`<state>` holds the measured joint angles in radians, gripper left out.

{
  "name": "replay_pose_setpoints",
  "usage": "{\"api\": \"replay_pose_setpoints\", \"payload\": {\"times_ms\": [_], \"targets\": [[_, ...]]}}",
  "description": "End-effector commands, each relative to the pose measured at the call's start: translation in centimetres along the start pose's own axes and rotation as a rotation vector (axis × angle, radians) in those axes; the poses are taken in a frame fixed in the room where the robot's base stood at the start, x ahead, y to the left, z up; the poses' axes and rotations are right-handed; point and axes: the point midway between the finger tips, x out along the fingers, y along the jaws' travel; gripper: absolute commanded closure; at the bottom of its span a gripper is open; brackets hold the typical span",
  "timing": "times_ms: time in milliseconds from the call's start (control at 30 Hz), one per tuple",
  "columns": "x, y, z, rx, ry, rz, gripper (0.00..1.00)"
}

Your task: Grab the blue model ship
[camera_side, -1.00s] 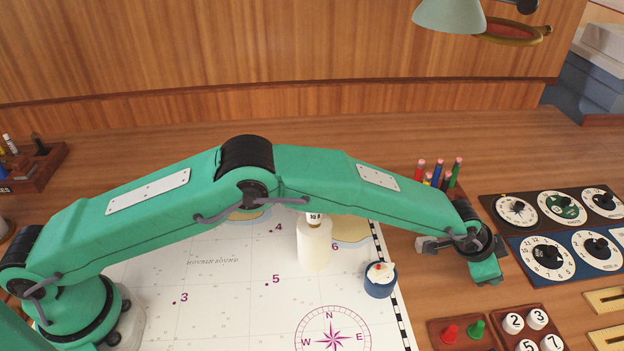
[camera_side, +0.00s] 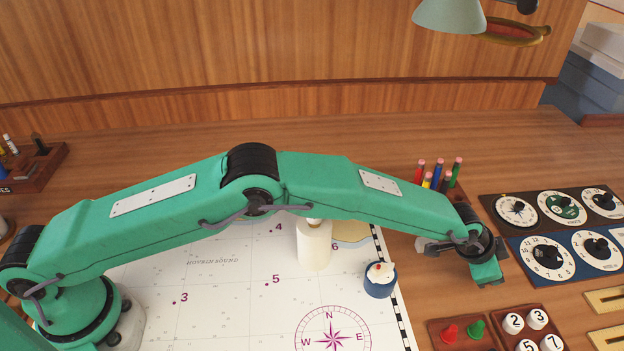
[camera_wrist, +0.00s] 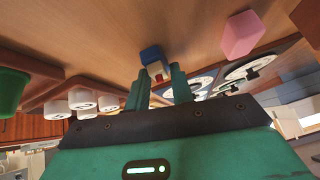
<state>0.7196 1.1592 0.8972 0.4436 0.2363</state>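In the wrist view, which is upside down, a small blue block-like shape with white and red parts, which I take for the blue model ship (camera_wrist: 151,54), shows at the fingertips. Its white and red part falls within the gap between the two green fingers, nearer the left one. My gripper (camera_wrist: 161,68) is open, with a clear gap between the fingers. I cannot tell how far the ship is from the tips. In the side view my gripper (camera_side: 487,270) is low over the wood right of the chart; the ship is not clearly visible there, perhaps hidden behind it.
A blue pot with a white top (camera_side: 380,281) and a pale bottle (camera_side: 314,246) stand on the chart (camera_side: 230,300). Pencils (camera_side: 437,177) stand behind my wrist. Dial panels (camera_side: 555,255) lie right. Red and green pegs (camera_side: 462,332) and numbered caps (camera_side: 530,330) are in front.

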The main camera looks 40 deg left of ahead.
Motion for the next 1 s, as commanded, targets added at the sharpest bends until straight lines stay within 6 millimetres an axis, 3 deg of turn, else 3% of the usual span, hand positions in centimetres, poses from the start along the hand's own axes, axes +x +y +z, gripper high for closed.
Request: {"api": "replay_pose_setpoints", "payload": {"times_ms": [433,767,1000], "targets": [[-0.5,-0.1,-0.4,0.0,0.001,0.0,0.98],[-3.6,-0.5,-2.6,0.0,0.002,0.0,0.99],[-6.2,2.7,-3.0,0.002,0.006,0.026,0.99]]}}
